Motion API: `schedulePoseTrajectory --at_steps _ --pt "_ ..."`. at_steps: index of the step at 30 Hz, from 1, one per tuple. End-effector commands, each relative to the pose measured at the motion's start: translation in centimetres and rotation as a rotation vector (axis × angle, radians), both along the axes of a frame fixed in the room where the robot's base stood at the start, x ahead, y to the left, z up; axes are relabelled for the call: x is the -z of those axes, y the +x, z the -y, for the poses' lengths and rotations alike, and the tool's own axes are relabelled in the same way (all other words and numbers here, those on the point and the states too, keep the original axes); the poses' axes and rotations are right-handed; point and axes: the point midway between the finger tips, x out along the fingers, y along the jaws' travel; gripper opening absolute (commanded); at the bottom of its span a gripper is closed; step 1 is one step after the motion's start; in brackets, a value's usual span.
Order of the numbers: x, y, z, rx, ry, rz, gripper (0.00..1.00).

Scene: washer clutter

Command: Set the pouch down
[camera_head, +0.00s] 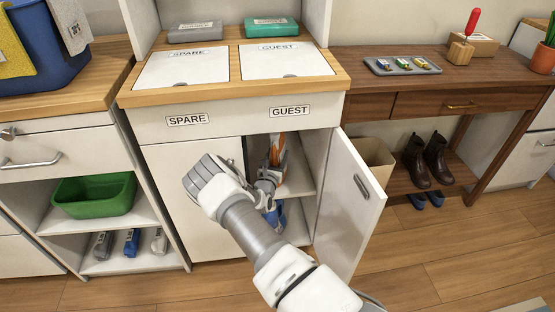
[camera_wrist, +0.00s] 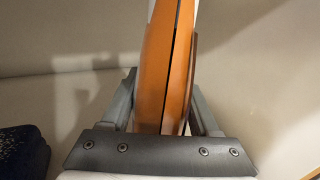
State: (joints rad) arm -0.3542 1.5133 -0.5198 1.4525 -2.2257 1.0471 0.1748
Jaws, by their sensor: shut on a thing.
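The pouch (camera_head: 281,160) is orange and white and shows inside the open GUEST cabinet (camera_head: 308,165). My gripper (camera_head: 271,172) reaches into that cabinet, partly hidden by my own arm. In the wrist view the orange pouch (camera_wrist: 163,70) stands upright between the two fingers of my gripper (camera_wrist: 164,105), which are shut on it. Its lower end is hidden behind the gripper's dark crossbar. I cannot tell whether the pouch touches the shelf (camera_head: 298,187).
The cabinet door (camera_head: 350,205) stands open on the right. A blue item (camera_head: 278,214) lies in the lower compartment. A dark blue thing (camera_wrist: 22,150) shows at the wrist view's lower left. A green bin (camera_head: 95,195) sits on the left shelf; boots (camera_head: 433,160) stand to the right.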

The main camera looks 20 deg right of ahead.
Motion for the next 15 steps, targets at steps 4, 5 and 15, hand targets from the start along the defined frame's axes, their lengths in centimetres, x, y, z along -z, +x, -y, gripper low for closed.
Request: schedulePoseTrajectory --at_steps 4,5,15 --pt "-0.13 0.36 0.05 -0.001 -0.002 0.008 0.00" --pt "-0.17 0.35 0.05 -0.001 -0.002 0.008 0.00" --pt "0.30 0.25 0.05 0.000 0.000 0.004 0.74"
